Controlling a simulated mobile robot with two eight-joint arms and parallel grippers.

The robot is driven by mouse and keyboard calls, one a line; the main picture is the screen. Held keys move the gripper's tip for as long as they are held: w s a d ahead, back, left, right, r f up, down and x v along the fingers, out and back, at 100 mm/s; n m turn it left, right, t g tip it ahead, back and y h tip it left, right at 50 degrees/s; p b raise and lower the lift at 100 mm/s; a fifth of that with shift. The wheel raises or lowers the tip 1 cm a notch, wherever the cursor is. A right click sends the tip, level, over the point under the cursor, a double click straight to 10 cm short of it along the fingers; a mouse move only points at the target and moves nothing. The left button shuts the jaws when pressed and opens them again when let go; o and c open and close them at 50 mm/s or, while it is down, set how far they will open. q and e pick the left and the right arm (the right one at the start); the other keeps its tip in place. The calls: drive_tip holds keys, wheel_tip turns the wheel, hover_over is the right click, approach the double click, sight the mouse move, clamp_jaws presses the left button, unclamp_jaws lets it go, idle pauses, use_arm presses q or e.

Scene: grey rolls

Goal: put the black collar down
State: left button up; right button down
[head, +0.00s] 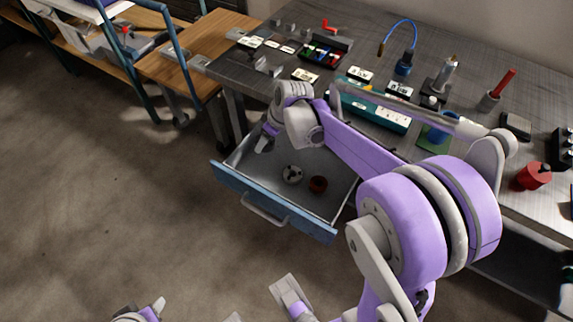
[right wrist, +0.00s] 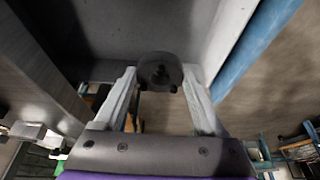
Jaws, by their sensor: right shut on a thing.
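The black collar (right wrist: 160,70) is a thick dark ring with a central hole, gripped between the fingertips of my right gripper (right wrist: 160,84) in the right wrist view. In the head view my right gripper (head: 266,141) points down at the left end of the open drawer (head: 276,214); I cannot make out the collar there. The grey drawer interior lies behind the collar in the wrist view; I cannot tell whether the collar touches it. My left gripper (head: 153,308) shows only partly at the bottom edge of the head view, away from the drawer; its opening is unclear.
A grey collar (head: 292,174) and a dark red ring (head: 318,184) lie in the drawer's middle. The drawer has a blue front with a handle (head: 264,210). The grey workbench (head: 300,20) above holds many parts, including a teal block (head: 388,116). Open floor lies left.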

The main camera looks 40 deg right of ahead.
drive_tip(key=b, duration=0.2)
hover_over(265, 162)
drive_tip(key=s, duration=0.2)
drive_tip(key=f, duration=0.6)
drive_tip(key=shift+w+d+f, duration=0.25)
drive_tip(key=shift+d, duration=0.15)
use_arm(q)
drive_tip(key=shift+w+a+f+b, duration=0.1)
drive_tip(key=shift+w+f+b, duration=0.1)
drive_tip(key=shift+f, duration=0.55)
drive_tip(key=shift+w+a+f+b, duration=0.1)
drive_tip(key=shift+f+b, duration=0.1)
drive_tip(key=shift+f, duration=0.5)
drive_tip(key=shift+w+a+f+b, duration=0.1)
drive_tip(key=shift+w+f+b, duration=0.1)
drive_tip(key=shift+f, duration=0.55)
use_arm(e)
drive_tip(key=shift+f, duration=2)
use_arm(q)
drive_tip(key=shift+s, duration=0.1)
use_arm(e)
drive_tip(key=shift+f, duration=0.2)
unclamp_jaws()
use_arm(q)
drive_tip(key=shift+f, duration=0.1)
use_arm(e)
drive_tip(key=shift+r, duration=0.15)
